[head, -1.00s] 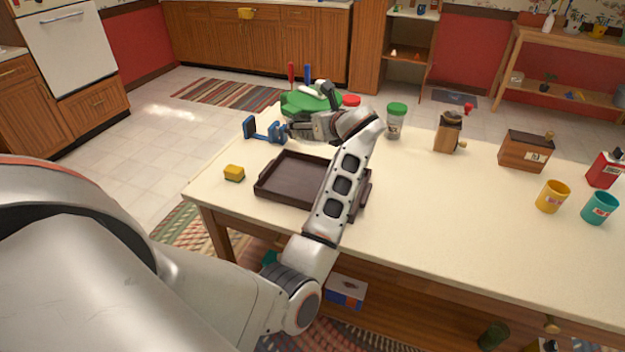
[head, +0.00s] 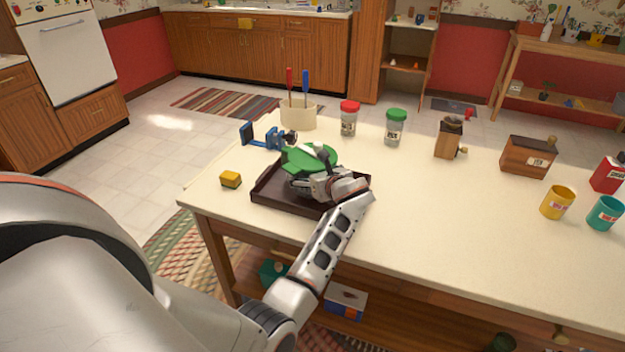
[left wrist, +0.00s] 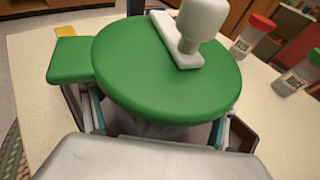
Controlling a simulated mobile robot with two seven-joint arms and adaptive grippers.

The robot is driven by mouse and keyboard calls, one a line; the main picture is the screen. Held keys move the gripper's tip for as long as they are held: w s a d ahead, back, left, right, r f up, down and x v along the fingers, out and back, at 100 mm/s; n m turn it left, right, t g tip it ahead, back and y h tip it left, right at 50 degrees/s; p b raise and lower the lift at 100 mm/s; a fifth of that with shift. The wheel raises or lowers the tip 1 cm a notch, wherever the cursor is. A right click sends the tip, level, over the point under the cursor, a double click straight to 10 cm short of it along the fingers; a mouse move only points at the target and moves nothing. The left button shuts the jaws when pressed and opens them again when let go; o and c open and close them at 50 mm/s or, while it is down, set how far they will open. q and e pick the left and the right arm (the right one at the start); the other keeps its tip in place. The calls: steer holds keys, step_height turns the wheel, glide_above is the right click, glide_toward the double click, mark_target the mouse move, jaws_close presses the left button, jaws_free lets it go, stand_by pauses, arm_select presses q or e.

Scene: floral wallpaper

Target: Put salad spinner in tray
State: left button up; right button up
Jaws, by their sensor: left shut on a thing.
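The salad spinner (head: 312,155) has a round green lid with a pale crank handle on top. In the head view it is over the dark brown tray (head: 262,196), partly hidden by my left gripper (head: 312,180). In the left wrist view the spinner's green lid (left wrist: 165,80) fills the middle, and my left gripper (left wrist: 155,135) is shut on the spinner just below the lid. The tray's wall (left wrist: 240,135) shows beside it at lower right. I cannot tell whether the spinner's base touches the tray floor. My right gripper is in neither view.
A yellow sponge-like block (head: 230,180) lies left of the tray. Behind are a blue clamp-like tool (head: 262,136), a cream utensil crock (head: 298,114), a red-lidded jar (head: 348,119) and a green-lidded jar (head: 395,128). A grinder (head: 449,138) stands further right.

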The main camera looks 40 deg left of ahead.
arm_select(q)
steer(key=shift+f, duration=0.85)
steer(key=shift+f, duration=0.2)
steer(key=o, duration=1.3)
steer(key=shift+c, duration=0.2)
steer(key=shift+r, duration=0.15)
